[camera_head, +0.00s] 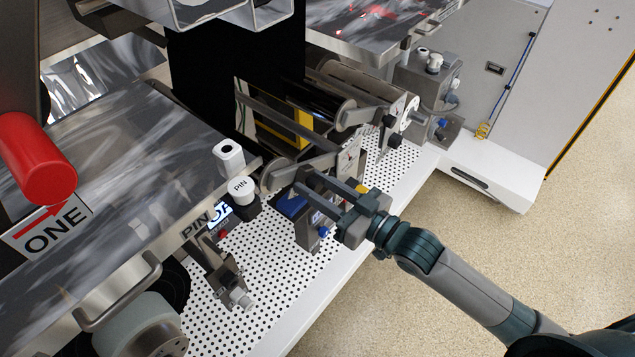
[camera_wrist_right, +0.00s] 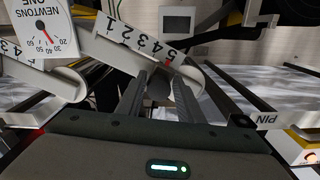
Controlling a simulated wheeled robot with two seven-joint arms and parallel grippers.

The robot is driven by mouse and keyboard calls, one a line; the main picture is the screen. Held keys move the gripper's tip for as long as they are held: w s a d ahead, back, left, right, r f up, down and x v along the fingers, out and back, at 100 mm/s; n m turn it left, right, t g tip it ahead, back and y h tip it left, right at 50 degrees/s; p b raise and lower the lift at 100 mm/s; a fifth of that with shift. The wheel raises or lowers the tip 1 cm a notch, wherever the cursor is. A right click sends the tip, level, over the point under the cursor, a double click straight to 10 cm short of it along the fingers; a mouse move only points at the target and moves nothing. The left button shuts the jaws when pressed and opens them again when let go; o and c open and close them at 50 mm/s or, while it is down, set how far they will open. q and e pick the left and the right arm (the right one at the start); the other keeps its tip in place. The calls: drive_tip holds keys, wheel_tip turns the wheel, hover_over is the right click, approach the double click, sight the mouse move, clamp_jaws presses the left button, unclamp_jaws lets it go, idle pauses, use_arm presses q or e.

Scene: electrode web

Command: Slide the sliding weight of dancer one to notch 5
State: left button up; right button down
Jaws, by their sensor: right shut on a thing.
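Dancer one's arm (camera_head: 300,168) is a light metal lever beside the dark web. In the wrist view its numbered scale (camera_wrist_right: 120,40) runs 1 to 5, with a red mark near the 5. My right gripper (camera_head: 314,184) reaches in from the lower right in the head view, fingers at the arm. In the wrist view its fingers (camera_wrist_right: 158,85) close on a dark grey block, the sliding weight (camera_wrist_right: 157,90), at the 5 end of the scale. The fingers hide part of the weight, so its exact notch is unclear. My left gripper is not in view.
A dial marked NEWTONS ONE (camera_wrist_right: 40,32) is close at left in the wrist view. A red cylinder (camera_head: 38,158) and ONE sign (camera_head: 48,232) are at left. White PIN knobs (camera_head: 241,190) stand near the arm. The perforated shelf (camera_head: 270,290) and floor (camera_head: 400,315) have free room.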

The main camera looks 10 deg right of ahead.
drive_tip(key=c, duration=1.4)
unclamp_jaws()
drive_tip(key=shift+r, duration=0.3)
drive_tip(key=shift+c, duration=0.2)
drive_tip(key=shift+s+a, duration=0.1)
drive_tip(key=shift+a, duration=0.05)
drive_tip(key=shift+f, duration=0.15)
drive_tip(key=shift+s+d, duration=0.1)
drive_tip(key=shift+d, duration=0.1)
drive_tip(key=shift+s+d+f, duration=0.1)
drive_tip(key=shift+s+d, duration=0.3)
drive_tip(key=shift+s, duration=0.15)
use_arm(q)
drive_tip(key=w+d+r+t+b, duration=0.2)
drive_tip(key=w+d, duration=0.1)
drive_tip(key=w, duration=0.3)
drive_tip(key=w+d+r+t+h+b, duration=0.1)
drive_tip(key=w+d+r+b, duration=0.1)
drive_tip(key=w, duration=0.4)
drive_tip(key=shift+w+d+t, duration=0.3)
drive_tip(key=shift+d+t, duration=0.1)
use_arm(e)
drive_tip(key=v, duration=1.5)
drive_tip(key=shift+s+d, duration=0.2)
drive_tip(key=shift+s, duration=0.05)
